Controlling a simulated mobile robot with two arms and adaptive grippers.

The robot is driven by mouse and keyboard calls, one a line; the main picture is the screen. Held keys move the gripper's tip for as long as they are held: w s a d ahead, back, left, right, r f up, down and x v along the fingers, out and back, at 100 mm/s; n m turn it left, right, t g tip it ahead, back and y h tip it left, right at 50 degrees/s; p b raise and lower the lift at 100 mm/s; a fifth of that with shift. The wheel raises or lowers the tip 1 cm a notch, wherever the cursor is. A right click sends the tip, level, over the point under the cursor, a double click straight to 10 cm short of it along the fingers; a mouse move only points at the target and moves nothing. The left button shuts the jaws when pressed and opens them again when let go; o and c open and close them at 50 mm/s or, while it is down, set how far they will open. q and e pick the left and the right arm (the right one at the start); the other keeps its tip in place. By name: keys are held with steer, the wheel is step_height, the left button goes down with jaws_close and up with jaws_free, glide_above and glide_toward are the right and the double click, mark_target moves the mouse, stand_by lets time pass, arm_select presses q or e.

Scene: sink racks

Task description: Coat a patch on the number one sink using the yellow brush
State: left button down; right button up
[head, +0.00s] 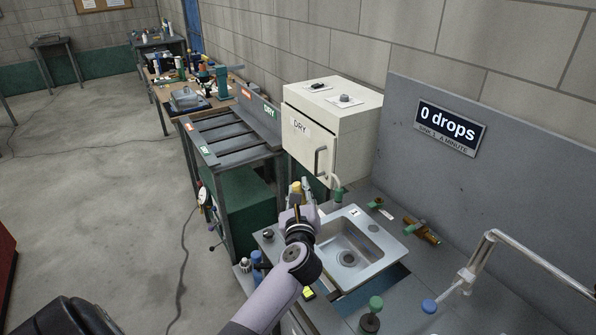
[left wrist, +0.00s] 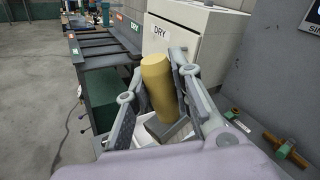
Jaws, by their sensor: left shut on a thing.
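The number one sink (head: 378,262) is a steel basin with a drain, set in the grey bench, with a "1" label on its back rim. My left gripper (head: 299,203) is at the sink's left edge in the head view and is shut on the yellow brush (head: 296,188). In the left wrist view the thick yellow handle of the brush (left wrist: 160,85) stands nearly upright between the fingers (left wrist: 158,88). The lower end of the brush is hidden, and I cannot tell whether it touches the sink. My right gripper is in neither view.
A cream cabinet marked DRY (head: 335,120) stands behind the sink, with a drying rack (head: 228,140) to its left. A curved faucet (head: 490,245) and a green-topped knob (head: 374,306) are at the front right. A "0 drops" sign (head: 450,125) hangs on the grey panel.

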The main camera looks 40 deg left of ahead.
arm_select(q)
steer(key=shift+w+a+r+y, duration=0.3)
steer(key=shift+w+a+r, duration=0.1)
steer(key=shift+w+r, duration=0.1)
steer(key=shift+w+a+n+g, duration=0.1)
steer(key=shift+a+n+g, duration=0.15)
steer(key=shift+n+g, duration=0.05)
steer(key=shift+a+f, duration=0.15)
steer(key=shift+f, duration=0.25)
step_height(320, 180, down, 4)
steer(key=b, duration=0.4)
steer(key=shift+f, duration=0.15)
